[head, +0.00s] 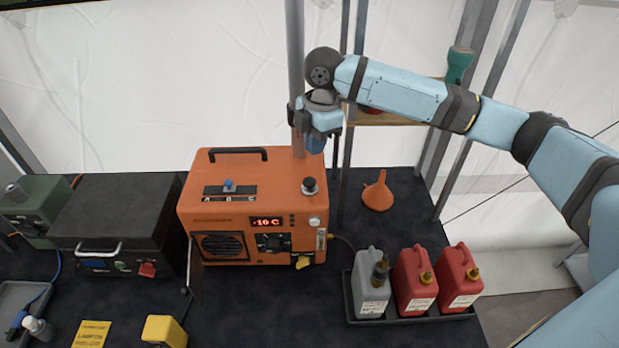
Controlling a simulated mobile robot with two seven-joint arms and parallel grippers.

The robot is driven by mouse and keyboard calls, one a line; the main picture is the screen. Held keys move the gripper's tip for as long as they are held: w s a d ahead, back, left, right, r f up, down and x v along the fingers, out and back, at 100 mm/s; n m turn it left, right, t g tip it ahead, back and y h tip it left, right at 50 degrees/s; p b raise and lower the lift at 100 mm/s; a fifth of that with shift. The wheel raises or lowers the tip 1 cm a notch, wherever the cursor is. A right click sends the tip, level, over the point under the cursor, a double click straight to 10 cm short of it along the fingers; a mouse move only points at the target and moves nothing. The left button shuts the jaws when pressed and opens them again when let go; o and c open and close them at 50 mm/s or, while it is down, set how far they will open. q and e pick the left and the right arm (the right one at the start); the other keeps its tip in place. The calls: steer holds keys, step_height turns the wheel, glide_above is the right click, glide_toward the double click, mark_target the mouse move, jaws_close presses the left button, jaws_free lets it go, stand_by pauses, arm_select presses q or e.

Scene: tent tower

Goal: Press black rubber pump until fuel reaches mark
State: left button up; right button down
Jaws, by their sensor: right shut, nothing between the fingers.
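An orange heater (222,222) stands on the dark table, its display reading -10 C. A black round knob that looks like the rubber pump (309,186) sits on its top at the right. A small narrow gauge (321,240) shows on the front's right edge; its fuel level and mark are too small to read. My right gripper (316,147) is shut and empty, pointing down above the knob, apart from it in the picture. My left gripper is out of view.
A metal pole (296,75) rises right behind the heater, close to my right gripper. An orange funnel (378,192) stands to the right. A grey can (370,287) and two red cans (414,280) stand in a black tray (408,320). A black case (120,215) is left.

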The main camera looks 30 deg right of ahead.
mark_target(311, 178)
steer(key=shift+f, duration=0.1)
steer(key=shift+f, duration=0.3)
steer(key=f, duration=0.6)
steer(key=shift+a, duration=0.3)
steer(key=shift+f, duration=0.1)
